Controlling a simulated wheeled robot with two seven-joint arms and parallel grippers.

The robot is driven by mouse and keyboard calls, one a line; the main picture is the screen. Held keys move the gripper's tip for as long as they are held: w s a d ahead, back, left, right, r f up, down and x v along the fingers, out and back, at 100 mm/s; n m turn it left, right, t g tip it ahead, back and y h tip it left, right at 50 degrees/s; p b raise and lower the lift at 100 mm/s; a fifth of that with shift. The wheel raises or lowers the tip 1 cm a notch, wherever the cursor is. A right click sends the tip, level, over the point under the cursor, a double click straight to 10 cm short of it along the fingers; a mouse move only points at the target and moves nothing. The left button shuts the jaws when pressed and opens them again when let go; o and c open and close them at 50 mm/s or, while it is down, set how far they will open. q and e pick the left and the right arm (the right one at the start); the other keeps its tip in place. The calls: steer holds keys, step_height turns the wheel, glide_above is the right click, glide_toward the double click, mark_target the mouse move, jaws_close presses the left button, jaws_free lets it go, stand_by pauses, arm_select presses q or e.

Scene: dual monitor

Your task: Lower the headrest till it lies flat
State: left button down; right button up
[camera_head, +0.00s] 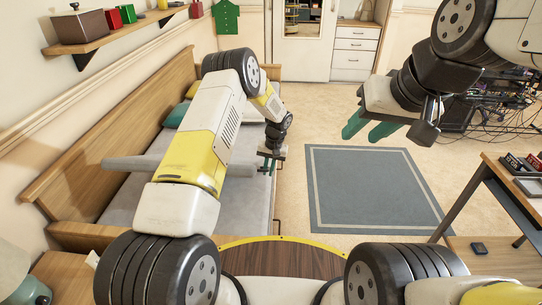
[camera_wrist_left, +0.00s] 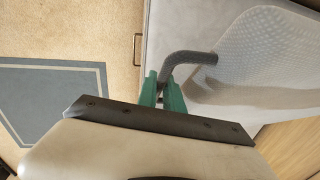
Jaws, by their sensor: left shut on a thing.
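The headrest (camera_head: 133,163) shows in the head view as a narrow grey strip across the bed, partly hidden behind my left arm. In the left wrist view it is a pale mesh panel (camera_wrist_left: 265,65) with a dark grey bent tube handle (camera_wrist_left: 190,57). The panel looks raised from the bed, but its exact angle is unclear. My left gripper (camera_head: 269,163) is at the handle's end, its green fingers (camera_wrist_left: 164,88) shut on it. My right gripper (camera_head: 369,130) is raised over the floor at the right, open and empty.
The bed (camera_head: 120,207) has a wooden backrest (camera_head: 105,155) along the wall. A wall shelf (camera_head: 130,30) holds small boxes above it. A blue-grey rug (camera_head: 365,190) lies on clear floor. A desk (camera_head: 515,185) stands at the right.

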arm_select(q)
steer(key=s+f+t, duration=0.3)
steer(key=s+f, duration=0.1)
steer(key=f, duration=0.5)
steer(key=s+f+t, duration=0.2)
steer(key=s+f, duration=0.2)
steer(key=f, duration=0.6)
steer(key=shift+s+d+t, duration=0.15)
steer(key=shift+s+t, duration=0.25)
steer(key=c, duration=1.5)
jaws_free()
